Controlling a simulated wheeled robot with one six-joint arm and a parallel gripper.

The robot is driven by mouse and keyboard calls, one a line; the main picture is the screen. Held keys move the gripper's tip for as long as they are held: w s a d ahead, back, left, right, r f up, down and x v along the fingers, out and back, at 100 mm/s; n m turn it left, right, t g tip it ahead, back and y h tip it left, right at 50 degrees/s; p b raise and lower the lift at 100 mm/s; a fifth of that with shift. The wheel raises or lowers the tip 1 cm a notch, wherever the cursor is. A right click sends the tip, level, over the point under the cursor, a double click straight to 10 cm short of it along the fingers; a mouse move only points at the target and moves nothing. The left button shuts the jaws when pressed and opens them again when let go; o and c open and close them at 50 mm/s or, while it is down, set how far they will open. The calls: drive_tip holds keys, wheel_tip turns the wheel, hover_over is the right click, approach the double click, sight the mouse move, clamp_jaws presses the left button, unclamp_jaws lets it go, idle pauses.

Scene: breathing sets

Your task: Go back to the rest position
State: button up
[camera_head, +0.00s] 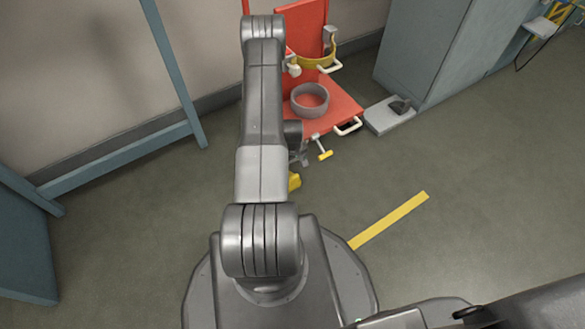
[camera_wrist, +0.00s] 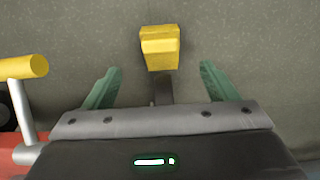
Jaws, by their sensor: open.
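My gripper (camera_wrist: 158,88) shows in the wrist view as two green fingers spread wide apart with nothing held between them. Beyond the fingers is a yellow block-like pedal (camera_wrist: 160,47) on a dark stem, apart from both fingers. In the head view the pedal (camera_head: 294,181) is low at the front of the red stand (camera_head: 343,104), partly behind my arm. My arm reaches forward toward the stand, and it hides most of my gripper in that view.
The stand carries a grey ring (camera_head: 309,99), a yellow band (camera_head: 316,61) and white handles. A yellow-tipped lever (camera_head: 325,155) juts from its front; it is close on the left in the wrist view (camera_wrist: 22,67). A blue-grey cabinet (camera_head: 432,50) stands right.

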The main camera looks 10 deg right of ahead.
sight(295, 179)
idle(0.3)
wheel_tip(295, 179, down, 12)
drive_tip(key=b, duration=0.5)
drive_tip(key=shift+f, duration=0.25)
drive_tip(key=shift+s+d+r+p, duration=0.1)
drive_tip(key=shift+s+r+p, duration=0.15)
drive_tip(key=shift+r+p, duration=0.2)
drive_tip(key=shift+s+d+r+p, duration=0.1)
drive_tip(key=shift+s+r+p, duration=0.1)
drive_tip(key=shift+r+p, duration=0.2)
drive_tip(key=shift+s+d+r, duration=0.1)
drive_tip(key=shift+s+r, duration=0.15)
drive_tip(key=shift+s+d+f+p, duration=0.1)
drive_tip(key=shift+s+d+p, duration=0.05)
drive_tip(key=shift+s, duration=0.2)
drive_tip(key=shift+s+d+f+p, duration=0.1)
drive_tip(key=shift+s+p, duration=0.05)
drive_tip(key=shift+s, duration=0.2)
